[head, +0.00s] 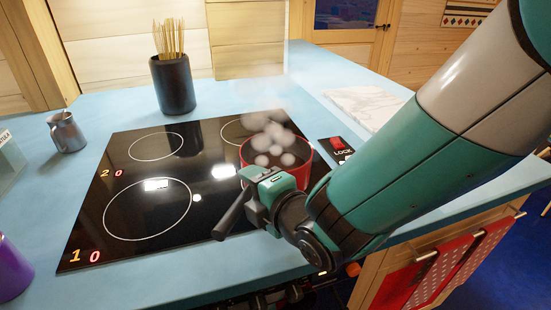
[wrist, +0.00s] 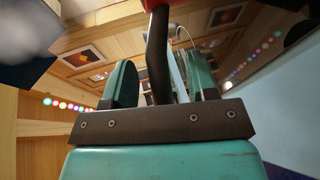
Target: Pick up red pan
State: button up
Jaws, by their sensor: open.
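The red pan (head: 245,155) sits on the right side of the black cooktop, with pale steam puffs over it. Its dark handle (head: 231,217) points toward the front left. My gripper (head: 268,188) is at the handle, close to the pan's near side, and hides part of both. In the wrist view the handle (wrist: 157,55) runs between the two teal fingers of my gripper (wrist: 165,82), with a gap on each side. The jaws are open around it. A bit of the pan's red (wrist: 160,4) shows at the top edge there.
The glass cooktop (head: 125,220) lies on a blue counter (head: 100,108). A dark pot of sticks (head: 174,86) stands behind it and a metal jug (head: 67,133) at left. A purple cup (head: 12,268) is at front left. A red switch (head: 338,143) and marble board (head: 365,103) are at right.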

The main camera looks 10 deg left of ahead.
jog(key=shift+s+a, duration=0.2)
jog(key=shift+a, duration=0.05)
grip_shut()
dwell(1.1)
jog(key=shift+w+r, duration=0.1)
jog(key=shift+r, duration=0.15)
